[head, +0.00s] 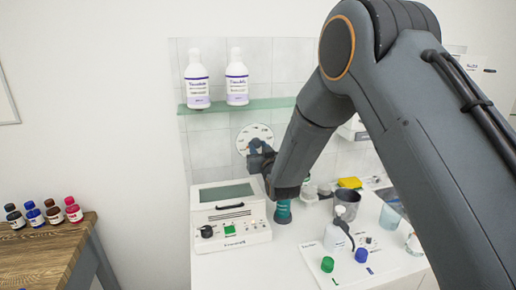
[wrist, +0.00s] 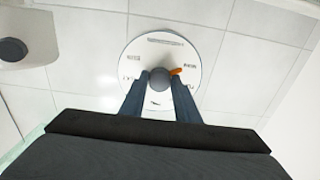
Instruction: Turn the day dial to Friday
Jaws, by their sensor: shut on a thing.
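The day dial (head: 252,130) is a white disc on the tiled wall below the shelf. In the wrist view the dial (wrist: 160,50) shows small dark labels around its rim, too small to read surely. Its dark round knob (wrist: 159,76) is in the middle, with an orange pointer (wrist: 176,71) pointing right and slightly up in that view. My gripper (wrist: 159,86) has one finger on each side of the knob and is shut on it. In the head view my gripper (head: 259,153) is in front of the dial and hides its lower right part.
A green glass shelf (head: 214,106) with two white bottles (head: 197,80) is above the dial. Below are a white machine (head: 231,217), a teal-topped object (head: 283,211), a metal cup (head: 346,205) and a pump bottle (head: 337,233). Several small bottles (head: 53,212) stand on a wooden table.

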